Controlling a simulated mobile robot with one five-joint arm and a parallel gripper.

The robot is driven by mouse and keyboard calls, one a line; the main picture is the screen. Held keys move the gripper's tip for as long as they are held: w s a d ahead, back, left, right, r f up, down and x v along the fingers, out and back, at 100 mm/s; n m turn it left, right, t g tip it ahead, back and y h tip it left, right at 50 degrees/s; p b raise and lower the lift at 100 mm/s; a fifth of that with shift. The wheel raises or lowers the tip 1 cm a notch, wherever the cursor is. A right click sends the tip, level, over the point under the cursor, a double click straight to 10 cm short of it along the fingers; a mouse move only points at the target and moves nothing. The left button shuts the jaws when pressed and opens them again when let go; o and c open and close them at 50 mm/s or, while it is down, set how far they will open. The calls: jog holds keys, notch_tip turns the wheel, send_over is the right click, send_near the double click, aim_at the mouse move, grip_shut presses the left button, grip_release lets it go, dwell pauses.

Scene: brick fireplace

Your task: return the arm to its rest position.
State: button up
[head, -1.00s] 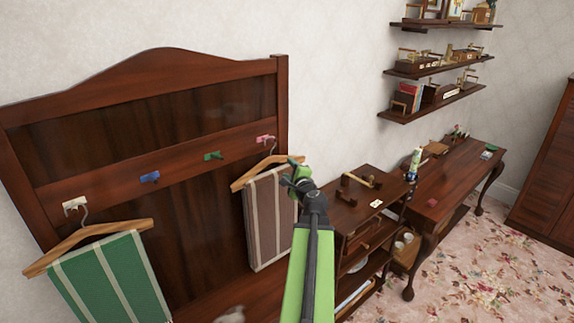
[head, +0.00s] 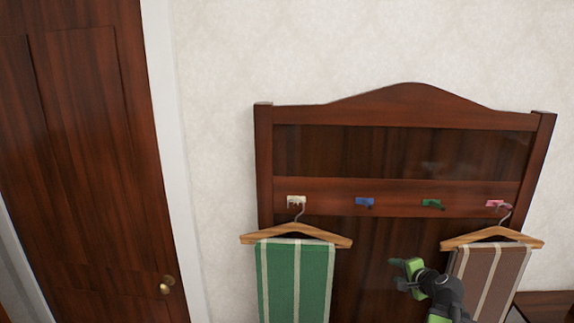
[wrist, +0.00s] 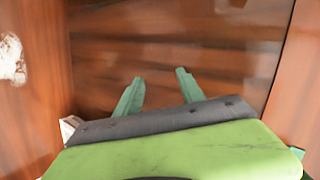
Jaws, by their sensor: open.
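My gripper (head: 400,272) is at the lower right of the head view, in front of the dark lower panel of the wooden coat rack (head: 400,107). It appears just left of the hanging brown striped cloth (head: 487,285). In the wrist view the two green fingers of my gripper (wrist: 160,77) stand apart with nothing between them, and brown wood lies beyond. Part of my arm is cut off by the bottom edge of the head view.
A green striped cloth (head: 296,285) hangs on a wooden hanger from the white hook (head: 296,201). The brown cloth's hanger is on the pink hook (head: 495,204). The blue hook (head: 364,202) and green hook (head: 432,204) are bare. A door (head: 90,140) with a brass knob (head: 167,285) stands left.

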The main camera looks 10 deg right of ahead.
jog(key=w+a+f+n+g+y+b, duration=0.25)
jog(key=a+f+n, duration=0.5)
jog(key=a, duration=0.65)
jog(key=s+a+f+n+g+h+b, duration=0.1)
jog(key=s+a+f+n+g+b, duration=0.2)
jog(key=a+f, duration=0.4)
jog(key=s+a+f+n+g+h+b, duration=0.1)
jog(key=s+a+f+n+g+b, duration=0.3)
jog(key=s+a+f, duration=0.4)
jog(key=a+n+g, duration=0.1)
jog(key=a+g, duration=0.1)
jog(key=a, duration=0.3)
jog(key=shift+a+n, duration=0.2)
jog(key=shift+n, duration=0.15)
jog(key=shift+f+g, duration=0.1)
jog(key=shift+g, duration=0.15)
